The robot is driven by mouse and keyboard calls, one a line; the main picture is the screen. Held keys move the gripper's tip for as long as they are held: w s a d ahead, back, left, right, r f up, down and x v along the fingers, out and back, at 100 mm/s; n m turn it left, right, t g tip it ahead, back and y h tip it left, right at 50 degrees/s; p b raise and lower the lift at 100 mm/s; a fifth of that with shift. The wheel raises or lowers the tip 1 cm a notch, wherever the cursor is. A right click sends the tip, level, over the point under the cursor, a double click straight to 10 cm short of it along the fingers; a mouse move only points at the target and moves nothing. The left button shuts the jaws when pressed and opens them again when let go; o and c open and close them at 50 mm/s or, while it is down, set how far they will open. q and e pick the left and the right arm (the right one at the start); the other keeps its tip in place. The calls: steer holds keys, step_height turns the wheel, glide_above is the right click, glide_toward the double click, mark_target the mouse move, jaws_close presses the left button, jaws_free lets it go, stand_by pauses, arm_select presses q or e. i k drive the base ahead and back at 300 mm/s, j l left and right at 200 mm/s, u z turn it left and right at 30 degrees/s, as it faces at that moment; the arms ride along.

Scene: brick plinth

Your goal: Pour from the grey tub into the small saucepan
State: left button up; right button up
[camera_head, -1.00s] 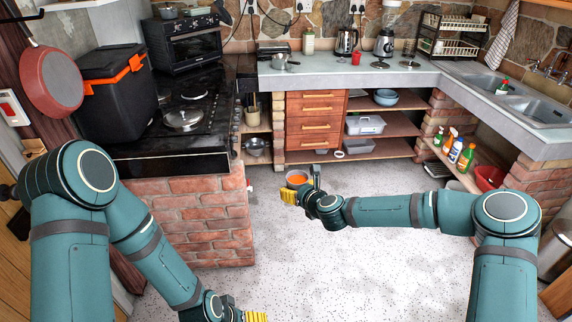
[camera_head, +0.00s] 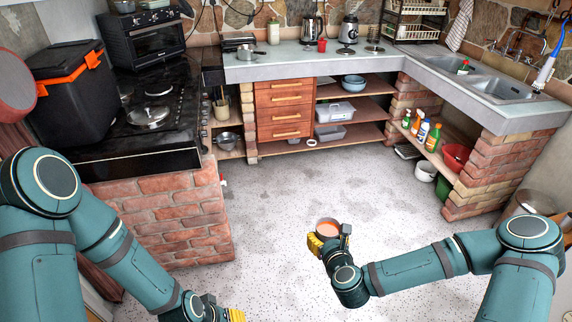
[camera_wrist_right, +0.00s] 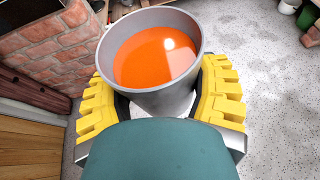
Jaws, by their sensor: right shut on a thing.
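The grey tub (camera_wrist_right: 150,102) is upright in the right wrist view and holds orange liquid. It also shows in the head view (camera_head: 327,235), out over the floor. My right gripper (camera_head: 328,240) is shut on the tub, its yellow fingers on either side of the wall.
A black stove (camera_head: 150,135) on a brick plinth stands at the left, with a lidded pan (camera_head: 148,117) on it. The grey counter (camera_head: 340,64) runs along the back to a sink (camera_head: 500,88). A kettle (camera_head: 312,30) and blender (camera_head: 348,31) stand there. The middle floor is clear.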

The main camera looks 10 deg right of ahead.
mark_target(248, 52)
steer(key=i+l+z, duration=0.25)
steer(key=i, duration=0.25)
steer(key=i+z, duration=0.2)
steer(key=i, duration=0.3)
steer(key=i+z, duration=0.1)
steer(key=i, duration=0.55)
steer(key=i+u, duration=0.15)
steer(key=i, duration=0.5)
steer(key=i+l+u, duration=0.2)
steer(key=i+u, duration=0.3)
steer(key=i+l+u, duration=0.95)
steer(key=i+l, duration=0.05)
steer(key=l, duration=0.1)
